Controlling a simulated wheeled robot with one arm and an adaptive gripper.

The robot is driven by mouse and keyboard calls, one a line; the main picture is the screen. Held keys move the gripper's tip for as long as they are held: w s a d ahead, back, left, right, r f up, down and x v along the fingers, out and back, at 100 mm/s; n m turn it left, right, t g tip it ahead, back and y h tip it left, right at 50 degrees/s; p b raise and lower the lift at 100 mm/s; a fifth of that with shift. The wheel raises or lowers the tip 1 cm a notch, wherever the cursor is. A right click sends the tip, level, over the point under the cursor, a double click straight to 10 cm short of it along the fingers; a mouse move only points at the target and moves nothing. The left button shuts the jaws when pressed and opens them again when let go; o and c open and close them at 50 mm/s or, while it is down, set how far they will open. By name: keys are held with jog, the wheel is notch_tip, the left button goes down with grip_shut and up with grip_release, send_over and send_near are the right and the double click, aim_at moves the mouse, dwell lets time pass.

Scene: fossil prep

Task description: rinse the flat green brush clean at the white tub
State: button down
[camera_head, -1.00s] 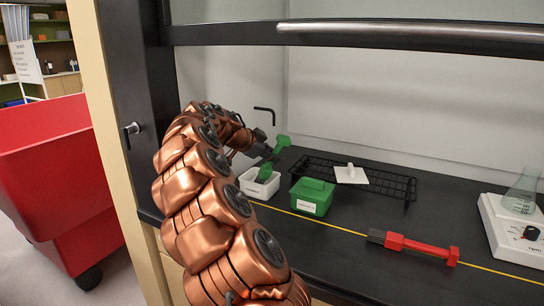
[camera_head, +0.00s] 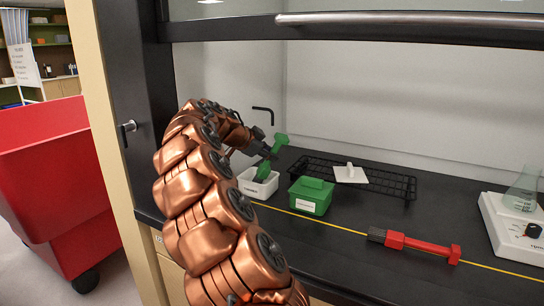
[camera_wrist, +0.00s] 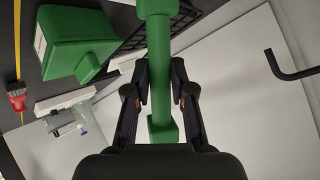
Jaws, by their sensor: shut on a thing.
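My gripper (camera_head: 268,153) is shut on the flat green brush (camera_head: 279,143), which is tilted, its upper end to the right. The brush's lower end is at the opening of the white tub (camera_head: 258,190); I cannot tell whether it touches the inside or any water. In the wrist view, the green brush (camera_wrist: 159,35) runs between the two fingers of my gripper (camera_wrist: 161,88). The bristles cannot be seen clearly.
A red brush (camera_head: 425,249) and a stirrer with a flask (camera_head: 515,233) are to the right. A black hooked bar (camera_head: 263,109) is on the back wall.

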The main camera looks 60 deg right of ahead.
jog(key=shift+s, duration=0.15)
jog(key=shift+s+b, duration=0.5)
jog(key=shift+b, duration=0.1)
jog(key=shift+w, duration=0.1)
jog(key=shift+w+b, duration=0.3)
jog(key=shift+w, duration=0.2)
jog(key=shift+s+f, duration=0.1)
jog(key=shift+s, duration=0.05)
jog(key=shift+s+b, duration=0.5)
jog(key=shift+b, duration=0.05)
jog(key=shift+w, duration=0.1)
